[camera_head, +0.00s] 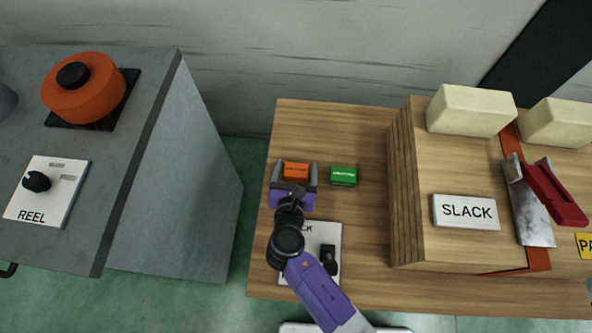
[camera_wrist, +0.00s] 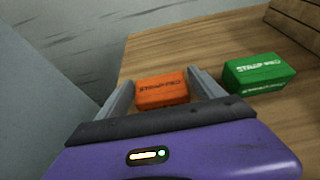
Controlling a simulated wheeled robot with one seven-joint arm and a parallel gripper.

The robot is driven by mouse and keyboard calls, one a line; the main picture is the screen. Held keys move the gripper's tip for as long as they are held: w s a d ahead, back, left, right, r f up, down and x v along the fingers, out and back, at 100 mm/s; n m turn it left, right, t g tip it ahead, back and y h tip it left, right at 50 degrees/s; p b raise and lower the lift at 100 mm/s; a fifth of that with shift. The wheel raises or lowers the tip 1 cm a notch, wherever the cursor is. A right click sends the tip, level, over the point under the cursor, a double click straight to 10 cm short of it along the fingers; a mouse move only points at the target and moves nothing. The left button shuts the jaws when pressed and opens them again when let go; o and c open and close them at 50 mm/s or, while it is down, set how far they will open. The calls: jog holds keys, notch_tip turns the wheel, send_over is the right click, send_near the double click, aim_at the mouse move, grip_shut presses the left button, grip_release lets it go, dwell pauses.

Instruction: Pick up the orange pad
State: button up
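The orange pad (camera_head: 296,170) is a small block with dark lettering, lying on the wooden table near its left side. My gripper (camera_head: 295,168) is open, with one finger on each side of the pad. In the wrist view the orange pad (camera_wrist: 161,90) sits between the two grey fingers (camera_wrist: 160,88), with a small gap visible on the left and little gap on the right.
A green pad (camera_head: 343,176) lies just right of my gripper, close to the right finger. A white plate with a black switch (camera_head: 329,259) lies nearer, partly under my arm. A wooden block with a SLACK sign (camera_head: 466,211) stands to the right. A grey cabinet (camera_head: 190,180) stands left.

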jog(key=c, duration=1.1)
jog(key=shift+c, duration=0.2)
jog(key=shift+r, duration=0.15)
